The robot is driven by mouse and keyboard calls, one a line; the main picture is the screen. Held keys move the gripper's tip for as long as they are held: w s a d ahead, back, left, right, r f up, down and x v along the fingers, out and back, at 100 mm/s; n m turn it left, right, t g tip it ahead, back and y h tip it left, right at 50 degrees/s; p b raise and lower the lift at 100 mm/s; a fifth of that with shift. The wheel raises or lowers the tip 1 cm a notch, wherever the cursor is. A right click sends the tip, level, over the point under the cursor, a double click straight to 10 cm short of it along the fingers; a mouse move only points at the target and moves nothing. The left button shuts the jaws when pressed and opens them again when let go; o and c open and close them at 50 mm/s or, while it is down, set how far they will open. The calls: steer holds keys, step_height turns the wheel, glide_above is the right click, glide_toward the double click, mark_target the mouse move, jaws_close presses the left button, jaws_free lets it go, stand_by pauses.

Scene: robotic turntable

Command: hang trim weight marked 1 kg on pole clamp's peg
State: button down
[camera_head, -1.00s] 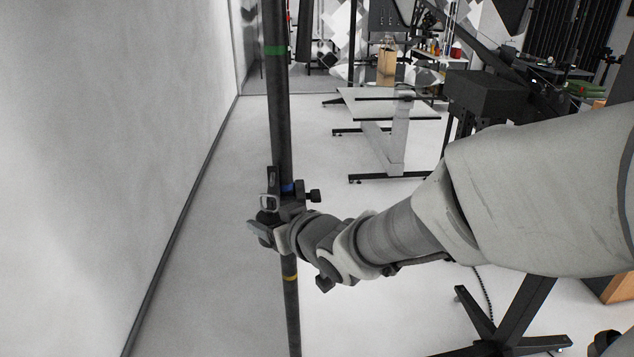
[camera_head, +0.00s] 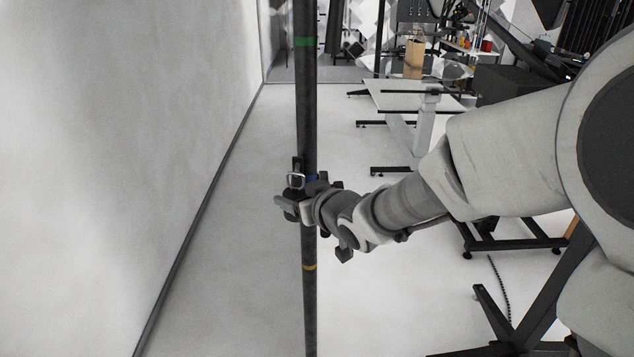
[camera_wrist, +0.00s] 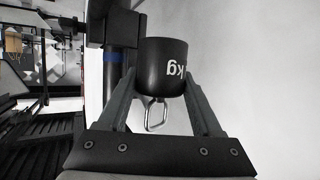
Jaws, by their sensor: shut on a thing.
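The trim weight (camera_wrist: 162,68) is a black cylinder with white "kg" lettering; its number is not visible. It sits between the two fingers of my gripper (camera_wrist: 160,78), which is shut on it. Its silver wire loop (camera_wrist: 155,114) shows empty in the wrist view. The loop also shows in the head view (camera_head: 295,181), just left of the pole, above my gripper (camera_head: 292,206). The pole clamp (camera_head: 322,184) is dark and sits on the black pole (camera_head: 306,110) near a blue band, close behind the weight. I cannot make out its peg.
A white wall (camera_head: 120,130) runs along the left. A light table (camera_head: 400,97) stands behind at the right, with dark equipment beyond. A black stand's legs (camera_head: 493,310) are on the floor at lower right. Floor left of the pole is clear.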

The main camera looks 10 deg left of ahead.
mark_target(301, 187)
steer(key=shift+w+a+r+p, duration=0.1)
steer(key=shift+w+a+p, duration=0.15)
steer(key=shift+w, duration=0.6)
steer(key=shift+w+a+p, duration=0.2)
steer(key=shift+w, duration=0.65)
steer(key=shift+w+a+f, duration=0.1)
steer(key=shift+w+f, duration=0.25)
steer(key=shift+w, duration=0.1)
steer(key=shift+f+b, duration=0.1)
steer(key=shift+b, duration=0.3)
steer(key=shift+w, duration=0.15)
